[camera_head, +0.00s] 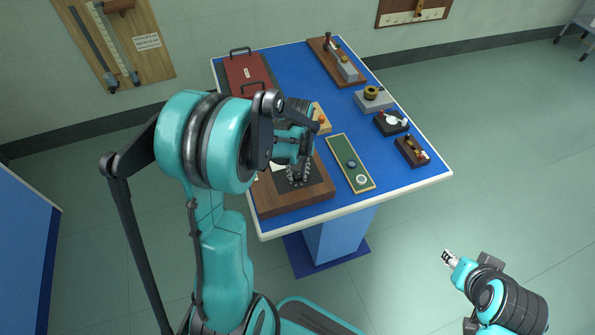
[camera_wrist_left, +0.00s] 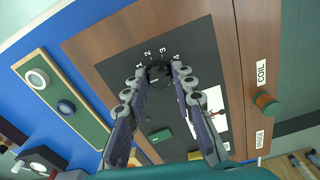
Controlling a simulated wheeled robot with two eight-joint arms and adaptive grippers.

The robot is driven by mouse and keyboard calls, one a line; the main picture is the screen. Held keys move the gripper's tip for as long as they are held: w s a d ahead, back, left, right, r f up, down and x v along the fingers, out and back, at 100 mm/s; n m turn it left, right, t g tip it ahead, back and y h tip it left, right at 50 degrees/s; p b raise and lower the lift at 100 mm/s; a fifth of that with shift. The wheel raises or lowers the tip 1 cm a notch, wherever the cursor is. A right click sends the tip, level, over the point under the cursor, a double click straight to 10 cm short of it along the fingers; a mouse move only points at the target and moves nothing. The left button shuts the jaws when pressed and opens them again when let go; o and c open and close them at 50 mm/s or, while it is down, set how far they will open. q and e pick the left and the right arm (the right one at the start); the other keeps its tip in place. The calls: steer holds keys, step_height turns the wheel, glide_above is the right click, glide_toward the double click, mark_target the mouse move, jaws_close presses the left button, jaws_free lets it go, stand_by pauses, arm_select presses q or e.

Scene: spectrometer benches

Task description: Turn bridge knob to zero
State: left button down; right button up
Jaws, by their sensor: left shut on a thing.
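The wooden bridge box (camera_head: 322,195) sits at the near left corner of the blue table. In the left wrist view, its dark panel (camera_wrist_left: 115,55) carries a round black knob (camera_wrist_left: 158,76) with the numbers 1, 2, 3 and 4 around its far side. No zero mark is visible; the fingers hide part of the dial. My left gripper (camera_head: 298,182) reaches down over the panel. In the wrist view its two fingertips (camera_wrist_left: 160,75) are shut on the knob, one on each side. My right gripper (camera_head: 447,257) hangs over the floor, away from the table; its jaw gap is unclear.
The panel also has a green block (camera_wrist_left: 161,135) and a partly hidden white meter face (camera_wrist_left: 218,105). "COIL" and "BRIDGE" labels and a terminal (camera_wrist_left: 267,104) lie along the box edge. A green board (camera_head: 337,150) lies beside the box. A red case (camera_head: 238,72) stands behind.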

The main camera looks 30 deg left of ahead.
mark_target(298, 174)
arm_select(q)
steer(key=c, duration=1.3)
jaws_free()
steer(key=shift+o, duration=0.2)
steer(key=shift+r, duration=0.15)
step_height(298, 174, up, 12)
steer(key=shift+d, duration=0.1)
